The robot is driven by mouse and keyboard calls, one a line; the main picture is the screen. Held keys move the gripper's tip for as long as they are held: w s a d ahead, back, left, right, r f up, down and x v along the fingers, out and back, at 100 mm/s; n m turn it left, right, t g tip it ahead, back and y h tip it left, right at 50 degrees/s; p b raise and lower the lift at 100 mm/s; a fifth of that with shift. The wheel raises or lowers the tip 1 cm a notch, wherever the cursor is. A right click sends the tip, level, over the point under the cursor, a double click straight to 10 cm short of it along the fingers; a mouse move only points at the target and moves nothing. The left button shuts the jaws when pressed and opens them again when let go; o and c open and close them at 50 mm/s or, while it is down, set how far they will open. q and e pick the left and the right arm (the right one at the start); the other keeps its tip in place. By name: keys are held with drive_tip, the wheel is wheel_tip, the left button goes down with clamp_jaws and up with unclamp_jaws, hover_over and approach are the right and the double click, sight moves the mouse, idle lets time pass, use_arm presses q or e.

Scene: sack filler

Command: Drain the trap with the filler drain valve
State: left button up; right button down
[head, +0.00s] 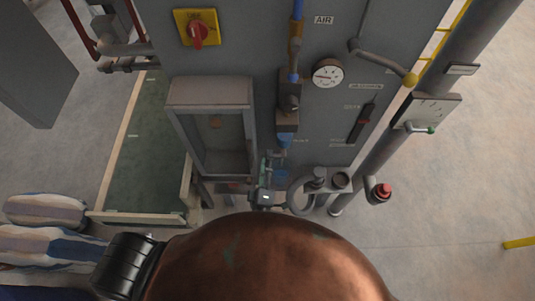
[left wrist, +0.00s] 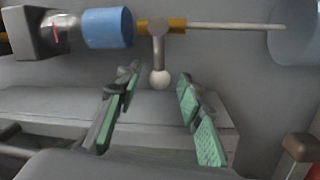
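The filler's air line runs down the grey cabinet front to a dark trap unit (head: 288,104) with a blue lower part (head: 285,140). In the left wrist view a clear bowl with a blue collar (left wrist: 108,28) leads to a brass fitting (left wrist: 176,25). From this drain valve hangs a short grey lever with a pale ball end (left wrist: 160,79). My left gripper (head: 272,162) is below the trap. In the left wrist view its green-padded fingers (left wrist: 158,80) are open, one on each side of the ball, with a gap on both sides. My right gripper is not seen.
A round gauge (head: 328,74), a yellow plate with a red switch (head: 198,31) and a yellow-tipped lever (head: 409,79) are on the cabinet. A framed box (head: 210,92) stands left of the trap. A red button (head: 383,191) is at right. Striped sacks (head: 45,210) lie at left.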

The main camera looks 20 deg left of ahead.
use_arm(q)
drive_tip(key=shift+x, duration=0.95)
drive_tip(key=shift+s, duration=0.1)
clamp_jaws()
